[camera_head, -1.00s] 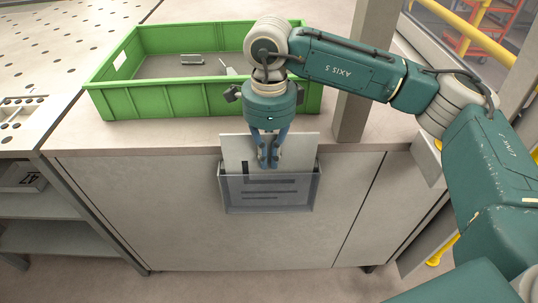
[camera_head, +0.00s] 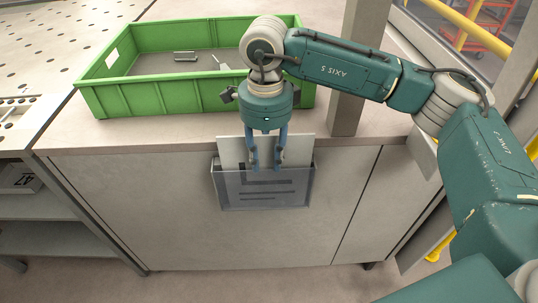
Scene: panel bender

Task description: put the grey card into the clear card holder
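The grey card (camera_head: 232,152), pale with dark printed bars, stands upright in the clear card holder (camera_head: 230,191) on the front of the cabinet. Its lower part shows through the holder's transparent front, and its upper edge sticks out above the rim. My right gripper (camera_head: 266,164) points down at the card's upper part. Its two fingers are spread apart, with card surface showing between them. The fingertips are close to the holder's rim; whether they touch the card I cannot tell. My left gripper is not in view.
A green crate (camera_head: 150,101) with a few small items stands on the cabinet top behind my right gripper. A grey post (camera_head: 350,75) rises right of the crate. A perforated table (camera_head: 60,40) and shelves (camera_head: 60,238) are at the left.

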